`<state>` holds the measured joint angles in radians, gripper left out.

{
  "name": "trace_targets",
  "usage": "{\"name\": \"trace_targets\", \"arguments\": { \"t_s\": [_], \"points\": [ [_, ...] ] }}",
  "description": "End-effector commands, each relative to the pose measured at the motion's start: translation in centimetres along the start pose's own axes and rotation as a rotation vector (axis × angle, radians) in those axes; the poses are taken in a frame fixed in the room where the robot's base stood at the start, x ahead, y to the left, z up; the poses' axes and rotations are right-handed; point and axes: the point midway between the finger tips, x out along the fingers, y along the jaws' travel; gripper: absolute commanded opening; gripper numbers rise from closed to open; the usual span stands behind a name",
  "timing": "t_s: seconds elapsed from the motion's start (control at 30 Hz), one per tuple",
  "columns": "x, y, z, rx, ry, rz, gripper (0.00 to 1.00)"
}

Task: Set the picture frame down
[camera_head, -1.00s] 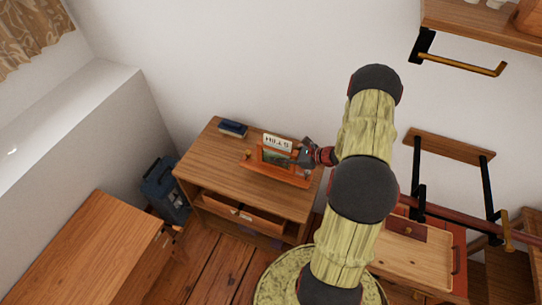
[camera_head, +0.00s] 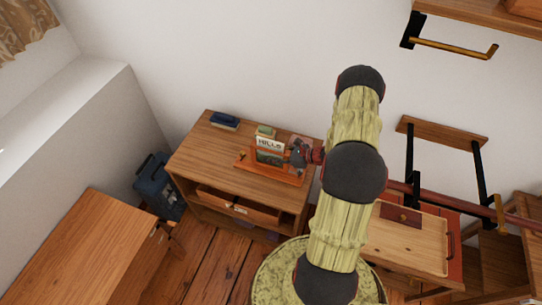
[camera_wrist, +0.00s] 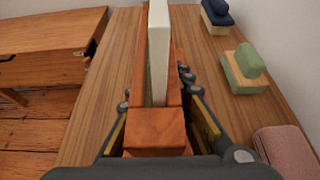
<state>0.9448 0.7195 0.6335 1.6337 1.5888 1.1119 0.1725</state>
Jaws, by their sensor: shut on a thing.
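The picture frame (camera_head: 269,151) shows a pale panel with "HILLS" and a green picture, upright in a long orange-brown wooden base (camera_head: 262,170). It is over the top of the wooden cabinet (camera_head: 205,150). My gripper (camera_head: 296,157) is at its right end. In the wrist view, my gripper (camera_wrist: 160,128) is shut on the frame's wooden end, a finger on each side. There the pale panel (camera_wrist: 158,55) is seen nearly edge-on and upright. The frame looks level and at or very near the cabinet top; I cannot tell whether its underside touches.
A green and cream block (camera_wrist: 243,70), a dark blue stack (camera_head: 224,120) and a pink item (camera_wrist: 286,152) lie along the wall side. Bare top (camera_head: 192,158) is free at left. A cabinet drawer (camera_head: 238,208) is partly open. A wooden desk (camera_head: 80,250) stands front left.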

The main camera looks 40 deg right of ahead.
Motion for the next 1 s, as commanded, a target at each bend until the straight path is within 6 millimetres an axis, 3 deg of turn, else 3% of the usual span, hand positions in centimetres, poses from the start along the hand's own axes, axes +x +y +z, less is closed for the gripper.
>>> {"name": "trace_targets", "arguments": {
  "t_s": [0.03,0.07,0.37,0.73,1.0],
  "points": [
    [0.0,-0.2,0.1,-0.003,-0.003,-0.001,0.0],
    [0.1,0.0,-0.1,0.0,0.0,0.0,0.22],
    [0.0,0.0,-0.1,0.0,0.0,0.0,0.4],
    [-0.2,0.0,0.1,0.0,0.0,-0.001,0.4],
    [-4.8,-0.1,0.1,0.001,0.001,-0.004,0.4]
  ]
}}
